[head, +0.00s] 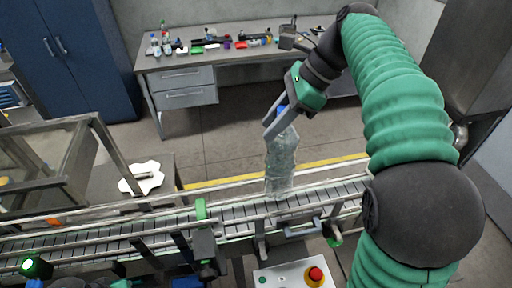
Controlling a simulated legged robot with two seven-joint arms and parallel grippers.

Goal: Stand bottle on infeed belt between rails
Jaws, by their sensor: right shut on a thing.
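A clear, ribbed bottle (281,165) is upright, leaning slightly, over the infeed belt (236,213). Its blue cap is up in my right gripper (281,122), which is shut on the bottle's top from above. The bottle's base is at the belt between the metal rails (333,182); I cannot tell whether it touches the belt slats. My left gripper is not in view.
A control box with a red stop button (316,275) stands in front of the belt. A green clamp (201,210) sits on the rail left of the bottle. A white star wheel (141,178) is further left. A cluttered workbench (235,58) stands behind.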

